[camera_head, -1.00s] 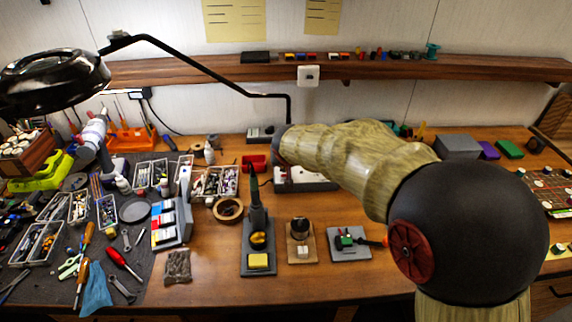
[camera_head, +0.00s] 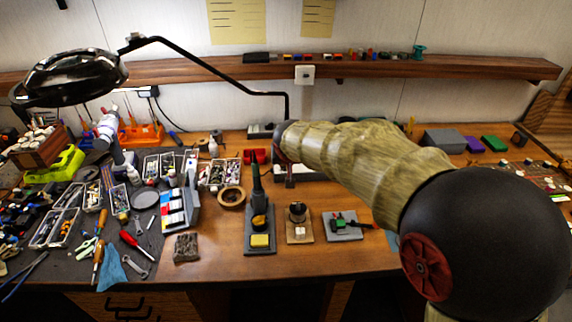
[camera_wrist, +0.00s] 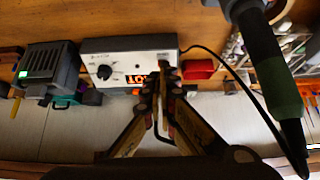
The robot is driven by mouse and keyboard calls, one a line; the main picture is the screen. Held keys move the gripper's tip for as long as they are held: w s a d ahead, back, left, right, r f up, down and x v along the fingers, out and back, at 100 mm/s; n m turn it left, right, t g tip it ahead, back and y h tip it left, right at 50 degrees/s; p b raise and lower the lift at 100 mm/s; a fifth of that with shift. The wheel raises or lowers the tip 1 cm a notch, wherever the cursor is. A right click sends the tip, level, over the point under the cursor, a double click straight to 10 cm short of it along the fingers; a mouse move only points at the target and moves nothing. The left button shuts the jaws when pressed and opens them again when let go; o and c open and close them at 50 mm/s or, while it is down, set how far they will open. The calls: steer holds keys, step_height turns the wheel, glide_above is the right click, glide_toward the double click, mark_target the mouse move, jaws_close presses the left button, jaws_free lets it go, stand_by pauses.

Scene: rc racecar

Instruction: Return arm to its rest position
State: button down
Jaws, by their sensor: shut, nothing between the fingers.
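My arm stretches across the right half of the head view, from the large black joint toward the back of the bench. My gripper (camera_wrist: 163,80) shows in the wrist view with its fingers together and nothing between them. It appears in front of a white soldering station (camera_wrist: 120,60) with a black dial and a lit orange display. In the head view my arm hides most of that station, and the gripper's fingers cannot be made out clearly.
A soldering iron (camera_head: 258,195) stands upright in its holder; it looms close in the wrist view (camera_wrist: 270,75). A magnifier lamp (camera_head: 75,75) overhangs the left. Tools and bins crowd the left. A small board (camera_head: 342,225) lies near the arm.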

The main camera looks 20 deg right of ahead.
stand_by(0.4)
steer(key=s+f+g, duration=0.1)
steer(key=s, duration=0.2)
steer(key=s+f+n+g, duration=0.1)
steer(key=s, duration=0.3)
steer(key=s+f+n+g, duration=0.1)
steer(key=s+f, duration=0.1)
steer(key=s, duration=0.2)
steer(key=shift+d+f, duration=0.1)
steer(key=shift+d, duration=0.3)
steer(key=s+r, duration=0.4)
steer(key=s, duration=0.8)
steer(key=s+r+t+y, duration=0.1)
steer(key=s+r, duration=0.4)
steer(key=s, duration=0.8)
steer(key=shift+s+a+r, duration=0.15)
steer(key=shift+s+a, duration=0.1)
steer(key=shift+a, duration=0.15)
